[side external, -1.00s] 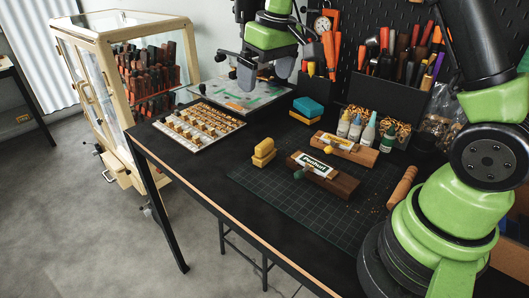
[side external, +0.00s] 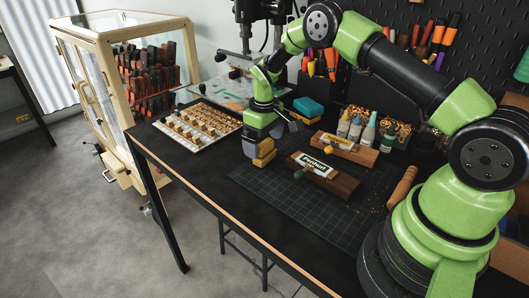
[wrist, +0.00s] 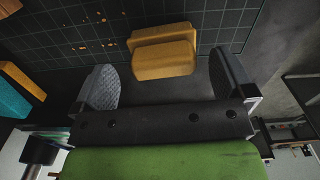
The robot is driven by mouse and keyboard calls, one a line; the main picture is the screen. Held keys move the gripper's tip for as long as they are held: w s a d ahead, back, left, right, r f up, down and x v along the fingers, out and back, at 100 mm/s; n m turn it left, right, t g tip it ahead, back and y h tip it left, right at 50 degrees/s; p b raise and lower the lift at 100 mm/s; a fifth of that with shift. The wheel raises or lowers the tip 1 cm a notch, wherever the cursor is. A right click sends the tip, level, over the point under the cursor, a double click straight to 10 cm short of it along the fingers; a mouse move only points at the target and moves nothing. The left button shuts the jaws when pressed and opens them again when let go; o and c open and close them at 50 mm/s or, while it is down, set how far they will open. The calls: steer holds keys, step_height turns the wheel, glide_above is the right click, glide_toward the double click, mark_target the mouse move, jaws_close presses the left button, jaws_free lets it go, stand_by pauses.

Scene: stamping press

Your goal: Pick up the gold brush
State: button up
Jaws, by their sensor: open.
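The gold brush (side external: 263,158), a two-part yellow block, stands on the black table by the left corner of the cutting mat in the side view. My gripper (side external: 262,137) is right above it, pointing down, and hides its upper part there. In the wrist view the gold brush (wrist: 163,60) shows whole, between the two spread grey fingers of my gripper (wrist: 163,66) and toward their tips. The gripper is open, with a visible gap on each side of the brush. Whether the fingertips reach down beside it is hard to tell.
A teal and orange block (side external: 308,107) stands behind my gripper. A tray of small gold type (side external: 198,128) lies to the left. Wooden stamp holders (side external: 326,176) and several small bottles (side external: 367,134) are to the right. The front of the mat (side external: 290,205) is clear.

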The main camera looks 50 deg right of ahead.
mark_target(264, 142)
step_height(264, 142, down, 4)
steer(key=shift+s+a+r, duration=0.1)
steer(key=shift+a+r, duration=0.05)
steer(key=shift+r, duration=0.1)
steer(key=shift+c, duration=0.5)
steer(key=c, duration=0.8)
steer(key=shift+r, duration=5.1)
steer(key=shift+c, duration=0.2)
